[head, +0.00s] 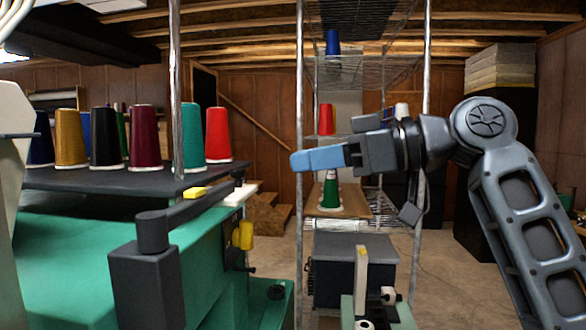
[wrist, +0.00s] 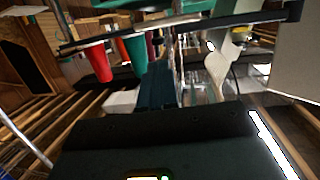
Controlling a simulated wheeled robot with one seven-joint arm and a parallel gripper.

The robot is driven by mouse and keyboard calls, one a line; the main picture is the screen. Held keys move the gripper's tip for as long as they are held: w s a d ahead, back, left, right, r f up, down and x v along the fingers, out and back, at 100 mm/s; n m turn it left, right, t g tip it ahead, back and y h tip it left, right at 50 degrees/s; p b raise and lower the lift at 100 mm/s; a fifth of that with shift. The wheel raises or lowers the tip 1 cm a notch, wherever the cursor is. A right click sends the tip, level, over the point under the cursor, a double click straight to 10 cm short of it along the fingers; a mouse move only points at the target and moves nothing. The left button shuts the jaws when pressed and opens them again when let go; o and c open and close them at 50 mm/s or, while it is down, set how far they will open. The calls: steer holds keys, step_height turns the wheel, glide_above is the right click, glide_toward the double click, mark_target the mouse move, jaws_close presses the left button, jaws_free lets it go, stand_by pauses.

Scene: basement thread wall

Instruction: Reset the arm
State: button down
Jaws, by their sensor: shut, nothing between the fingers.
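My gripper (head: 297,161) is shut and empty, with its blue fingers together and pointing left in the head view. It is in the air in front of the wire shelving, right of the table with thread cones. The dark blue fingers also show in the wrist view (wrist: 158,88), where the picture is turned over. My arm comes in from the right, with its elbow raised and the forearm roughly level. Nothing touches the fingers.
A dark shelf (head: 90,179) above a green machine (head: 70,250) carries several thread cones, including a red cone (head: 218,135). Wire shelving (head: 365,70) holds more cones, including a green one (head: 330,193). A dark box (head: 355,268) stands below. Stacked boxes (head: 499,68) are at right.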

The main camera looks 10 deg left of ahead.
steer(key=f+b+v, duration=0.1)
steer(key=v, duration=0.5)
step_height(320, 180, down, 21)
steer(key=d+m+t+h, duration=0.1)
steer(key=d+m+t, duration=0.1)
steer(key=m+t, duration=0.7)
steer(key=s+d+f+m+t+h, duration=0.25)
steer(key=s+f+m+h, duration=0.2)
steer(key=f, duration=0.45)
steer(key=s+d+f+m+t+h, duration=0.1)
steer(key=s+d+f+m+h, duration=0.3)
steer(key=f, duration=0.4)
steer(key=s+d+f+m+h, duration=0.1)
steer(key=s+d+f+h, duration=0.15)
steer(key=s, duration=0.75)
steer(key=s+d+f+m+h, duration=0.15)
steer(key=s+d+f, duration=0.25)
steer(key=s, duration=0.5)
steer(key=s+d+r+n+h, duration=0.1)
steer(key=s+r+n, duration=0.1)
steer(key=s, duration=0.6)
steer(key=s+d+r+n+h, duration=0.1)
steer(key=s+r, duration=0.3)
steer(key=s, duration=0.5)
steer(key=shift+s+d+n, duration=0.15)
steer(key=shift+d+n, duration=0.25)
steer(key=shift+d, duration=0.45)
